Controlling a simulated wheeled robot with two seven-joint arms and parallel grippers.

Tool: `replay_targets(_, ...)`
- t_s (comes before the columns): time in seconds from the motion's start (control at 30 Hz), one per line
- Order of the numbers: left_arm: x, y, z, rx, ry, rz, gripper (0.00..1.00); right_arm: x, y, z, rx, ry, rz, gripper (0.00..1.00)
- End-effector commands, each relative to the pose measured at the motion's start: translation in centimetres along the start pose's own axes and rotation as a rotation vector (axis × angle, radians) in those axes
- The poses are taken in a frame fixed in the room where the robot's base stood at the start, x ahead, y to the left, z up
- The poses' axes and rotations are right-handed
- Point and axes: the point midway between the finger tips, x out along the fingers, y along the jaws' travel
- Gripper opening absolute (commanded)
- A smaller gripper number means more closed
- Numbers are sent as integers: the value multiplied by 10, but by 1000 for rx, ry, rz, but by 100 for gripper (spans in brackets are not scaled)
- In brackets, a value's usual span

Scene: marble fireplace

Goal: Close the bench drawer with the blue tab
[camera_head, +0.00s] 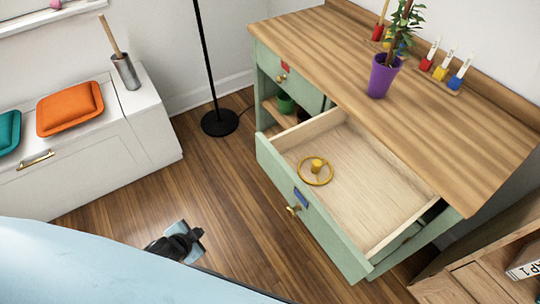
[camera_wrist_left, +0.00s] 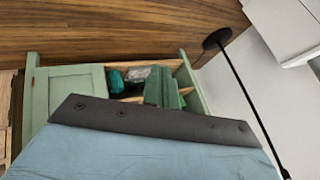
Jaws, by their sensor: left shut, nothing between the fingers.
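The green bench (camera_head: 510,165) has a wooden top. Its drawer with the blue tab (camera_head: 300,197) is pulled well out, showing its pale wooden inside. A round brass knob (camera_head: 293,209) sits on its front beside the tab. A yellow wheel-shaped object (camera_head: 316,171) lies in the drawer. My left gripper (camera_head: 196,237) is shut and empty, over the floor to the left of the drawer front and apart from it. My pale blue arm hides part of the floor. The left wrist view shows green furniture (camera_wrist_left: 75,85), but not the blue tab. My right gripper is out of view.
A red-tabbed drawer front (camera_head: 285,72) is at the bench's far end, above an open shelf. A purple plant pot (camera_head: 384,75) stands on top. A black lamp base (camera_head: 220,122) and white cabinet (camera_head: 100,160) are to the left. Wooden floor before the drawer is clear.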

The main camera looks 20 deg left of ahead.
Motion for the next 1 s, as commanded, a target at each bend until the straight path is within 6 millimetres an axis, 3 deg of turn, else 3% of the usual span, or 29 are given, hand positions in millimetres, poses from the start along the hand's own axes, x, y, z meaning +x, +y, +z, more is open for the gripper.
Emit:
replay_targets(0.03,-3,-21,-20,117,108,-50,0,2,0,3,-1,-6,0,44)
replay_targets(0.13,-15,-51,-65,364,338,-155,0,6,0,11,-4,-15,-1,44)
replay_targets(0.2,-30,-64,-94,532,493,-229,0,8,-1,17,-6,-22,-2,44)
replay_targets(0.33,-65,-74,-134,800,745,-356,0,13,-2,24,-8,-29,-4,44)
replay_targets(0.5,-102,-73,-160,1021,972,-473,0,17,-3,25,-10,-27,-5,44)
replay_targets(0.63,-116,-70,-167,1093,1054,-516,0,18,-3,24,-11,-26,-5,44)
replay_targets(0.77,-115,-68,-176,1108,1074,-528,0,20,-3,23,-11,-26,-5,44)
replay_targets(1.0,-95,-62,-216,1104,1075,-529,0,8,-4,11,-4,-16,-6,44)
